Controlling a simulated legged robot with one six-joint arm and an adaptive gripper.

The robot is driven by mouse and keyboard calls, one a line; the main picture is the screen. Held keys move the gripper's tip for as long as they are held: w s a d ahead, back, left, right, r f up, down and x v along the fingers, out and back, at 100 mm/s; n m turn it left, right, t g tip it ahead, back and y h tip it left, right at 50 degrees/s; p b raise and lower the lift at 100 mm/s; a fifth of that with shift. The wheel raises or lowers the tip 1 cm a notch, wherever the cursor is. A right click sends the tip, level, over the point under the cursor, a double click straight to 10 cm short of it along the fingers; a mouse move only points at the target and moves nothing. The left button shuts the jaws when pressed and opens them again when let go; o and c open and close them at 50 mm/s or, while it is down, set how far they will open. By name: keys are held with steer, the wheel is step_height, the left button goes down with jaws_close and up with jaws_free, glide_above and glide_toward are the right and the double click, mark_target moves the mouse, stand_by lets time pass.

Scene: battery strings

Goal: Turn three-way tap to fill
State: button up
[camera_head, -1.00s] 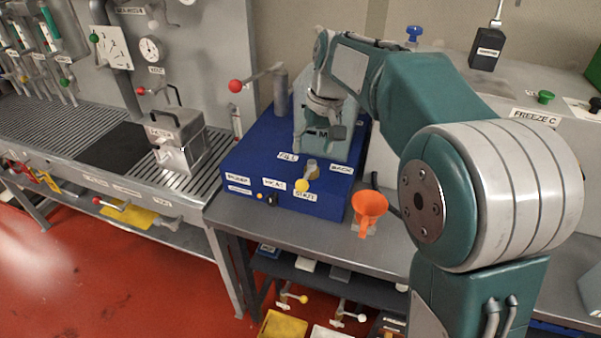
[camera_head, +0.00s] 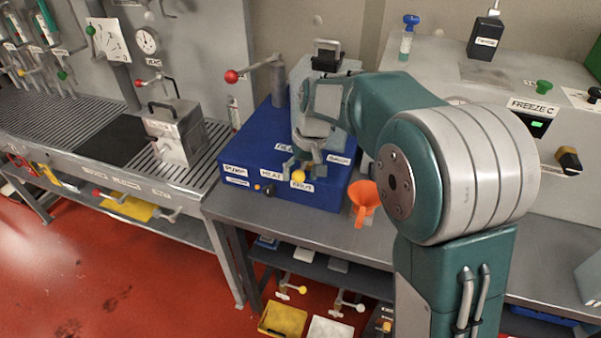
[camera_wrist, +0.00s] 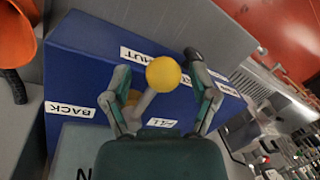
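The three-way tap's yellow ball handle (camera_head: 298,175) sticks out at the front of the blue box (camera_head: 232,160), just above the SHUT label. It also shows in the wrist view (camera_wrist: 163,73), with its pale lever running back from the ball. Labels for FILL, BACK and SHUT surround the tap; FILL is partly hidden by my gripper. My gripper (camera_wrist: 158,70) is open, with one finger on each side of the ball and lever. Gaps show between the fingers and the ball. In the head view my gripper (camera_head: 305,166) points down at the tap.
An orange funnel (camera_head: 365,198) stands right of the blue box, near the bench's front edge. A red-knobbed lever (camera_head: 232,76) rises behind the box. A metal box with a handle (camera_head: 174,132) stands on the grating at left. A grey FREEZE C unit is at right.

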mark_target(278, 172)
steer(key=shift+a, duration=0.15)
jaws_close()
steer(key=shift+a, duration=0.15)
steer(key=shift+w+a+f+m+t, duration=0.1)
steer(key=shift+w+a+m+t, duration=0.4)
steer(key=shift+m, duration=1.2)
steer(key=shift+w+a+f+m+t, duration=0.1)
steer(key=shift+w+a+m, duration=0.85)
steer(key=shift+m, duration=0.75)
steer(key=shift+w+a+m+t, duration=0.3)
steer(key=shift+w+a+m, duration=0.4)
steer(key=shift+m, duration=1)
